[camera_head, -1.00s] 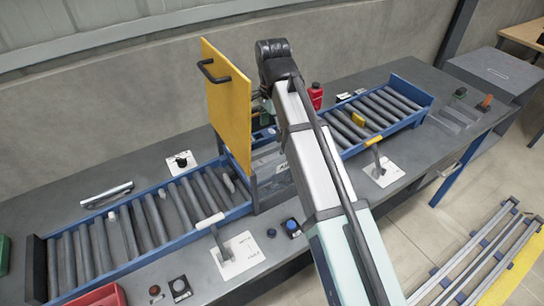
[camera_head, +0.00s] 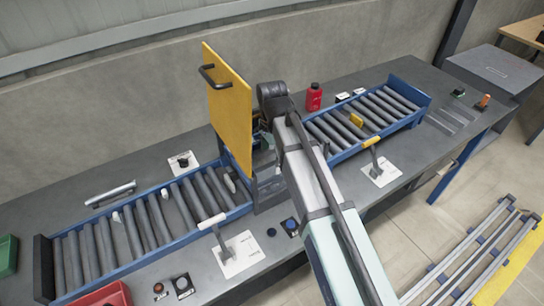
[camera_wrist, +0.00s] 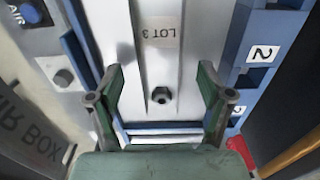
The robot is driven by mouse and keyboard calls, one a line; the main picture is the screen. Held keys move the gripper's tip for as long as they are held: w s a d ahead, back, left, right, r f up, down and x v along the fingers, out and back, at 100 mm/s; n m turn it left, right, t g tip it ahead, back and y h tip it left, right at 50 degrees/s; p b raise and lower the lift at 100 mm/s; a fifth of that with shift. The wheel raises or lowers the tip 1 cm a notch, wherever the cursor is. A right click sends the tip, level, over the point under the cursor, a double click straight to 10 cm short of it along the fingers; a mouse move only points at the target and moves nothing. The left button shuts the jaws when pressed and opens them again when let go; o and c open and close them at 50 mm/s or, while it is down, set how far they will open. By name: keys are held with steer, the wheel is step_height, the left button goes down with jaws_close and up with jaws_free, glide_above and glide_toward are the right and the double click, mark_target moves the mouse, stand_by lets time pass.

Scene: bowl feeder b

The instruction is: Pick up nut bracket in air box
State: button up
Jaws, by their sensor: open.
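In the wrist view, a small dark nut (camera_wrist: 160,95) sits on a pale grey surface below a "LOT 3" label (camera_wrist: 160,37). Whether a bracket is part of it I cannot tell. My gripper (camera_wrist: 161,72) is open, its green fingers on either side of the nut and apart from it, with nothing between the pads. "AIR BOX" lettering (camera_wrist: 30,130) shows on a pale panel at the lower left. In the head view, the box with its yellow door panel (camera_head: 226,105) raised stands between two roller tracks. My arm hides much of the box, and my fingers are hidden there.
In the head view, roller tracks lie left (camera_head: 128,235) and right (camera_head: 362,120). A red bottle (camera_head: 314,97) stands behind the arm.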

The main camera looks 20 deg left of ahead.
steer(key=shift+f, duration=0.1)
steer(key=c, duration=1.3)
